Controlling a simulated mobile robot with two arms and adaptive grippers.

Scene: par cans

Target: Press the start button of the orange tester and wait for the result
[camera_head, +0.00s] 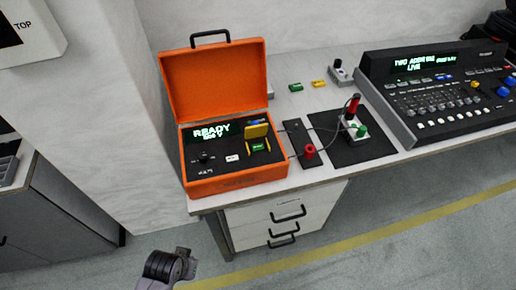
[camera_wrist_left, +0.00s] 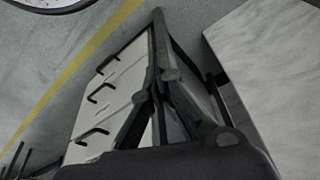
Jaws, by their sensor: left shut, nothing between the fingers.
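The orange tester (camera_head: 236,187) stands on the left end of the bench with its lid (camera_head: 213,80) open. Its display (camera_head: 211,131) reads READY in green, with a smaller line below that I cannot read surely. Its dark panel bears a knob (camera_head: 204,157), a small white button-like part (camera_head: 232,158) and a raised yellow flap (camera_head: 257,131) by a green piece (camera_head: 259,147). I cannot tell which part is the start button. My left gripper (camera_wrist_left: 158,16) is shut and empty in the left wrist view, before the drawer fronts, apart from the tester. My right gripper is not in view.
The bench (camera_head: 327,181) has drawers (camera_head: 283,219) with black handles below. Right of the tester are a dark pad (camera_head: 352,141) with leads and plugs, and a black control console (camera_head: 437,92). Small green (camera_head: 295,87) and yellow (camera_head: 319,83) pieces lie behind. Floor in front is clear.

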